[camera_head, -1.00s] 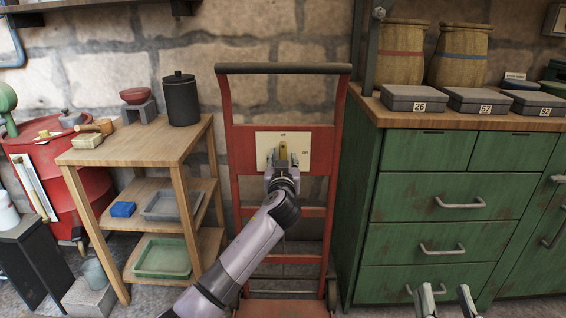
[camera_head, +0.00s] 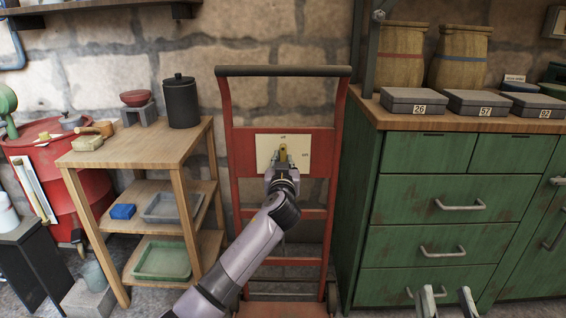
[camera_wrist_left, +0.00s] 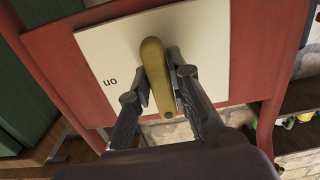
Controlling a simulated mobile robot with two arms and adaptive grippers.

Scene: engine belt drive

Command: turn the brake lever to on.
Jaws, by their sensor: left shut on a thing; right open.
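The brake lever (camera_head: 283,152) is a yellow-brown handle on a cream plate (camera_head: 264,149) fixed to the red hand truck (camera_head: 239,160). In the left wrist view the lever (camera_wrist_left: 155,65) stands nearly upright, leaning slightly, and the plate (camera_wrist_left: 108,58) carries the word "on" to its left, seen upside down. My left gripper (camera_head: 282,168) is shut on the lever, with a finger on each side of it in the left wrist view (camera_wrist_left: 160,82). My right gripper (camera_head: 447,292) is open and empty at the bottom right, in front of the green cabinet.
A wooden shelf (camera_head: 140,149) stands left of the truck, holding a black canister (camera_head: 181,102) and trays. The green cabinet (camera_head: 450,180) stands close on the right, with numbered boxes (camera_head: 416,103) on top. A red barrel (camera_head: 85,195) is at the far left.

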